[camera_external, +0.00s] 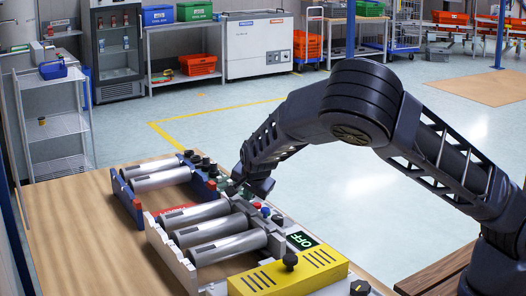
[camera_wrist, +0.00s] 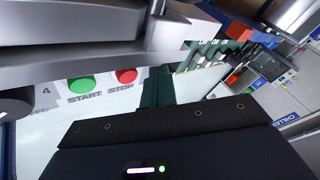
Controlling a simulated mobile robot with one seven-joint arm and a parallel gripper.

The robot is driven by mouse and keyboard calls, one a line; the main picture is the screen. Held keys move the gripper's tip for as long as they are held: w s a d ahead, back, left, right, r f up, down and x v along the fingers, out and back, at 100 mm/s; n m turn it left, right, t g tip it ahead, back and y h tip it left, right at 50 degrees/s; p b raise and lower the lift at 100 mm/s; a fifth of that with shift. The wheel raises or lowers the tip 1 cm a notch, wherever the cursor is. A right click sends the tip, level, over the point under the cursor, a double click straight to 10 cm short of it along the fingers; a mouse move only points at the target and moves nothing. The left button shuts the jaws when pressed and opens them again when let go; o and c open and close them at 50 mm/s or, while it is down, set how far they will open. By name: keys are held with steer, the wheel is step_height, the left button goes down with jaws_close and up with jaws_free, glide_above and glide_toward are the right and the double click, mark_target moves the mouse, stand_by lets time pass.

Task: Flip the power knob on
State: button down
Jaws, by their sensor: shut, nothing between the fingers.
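A yellow box (camera_external: 290,278) with dark slots sits at the front of the bench, with a black knob (camera_external: 290,260) on it. Another black knob (camera_external: 360,288) shows at the bottom edge. I cannot tell which is the power knob. A small display (camera_external: 301,240) beside the yellow box reads OFF in green. My gripper (camera_external: 234,188) is shut and empty, low over the control strip behind the nearer rollers, away from both knobs. In the wrist view a green START button (camera_wrist: 82,86) and a red STOP button (camera_wrist: 126,76) show close by.
Grey metal cylinders (camera_external: 220,232) lie in the nearer rack, and more lie in a blue-ended rack behind. Small knobs and buttons line the strip under my gripper. Wooden bench top (camera_external: 90,240) is bare at left. Shelves and totes stand far back.

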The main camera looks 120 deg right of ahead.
steer(key=shift+w+d, duration=0.75)
steer(key=shift+d, duration=0.2)
steer(key=shift+d, duration=0.1)
steer(key=shift+s+d, duration=0.2)
steer(key=shift+s, duration=0.9)
steer(key=w+v, duration=0.1)
steer(key=v, duration=1)
steer(key=shift+w+a+f, duration=0.15)
steer(key=shift+w+a, duration=0.05)
steer(key=shift+w, duration=0.1)
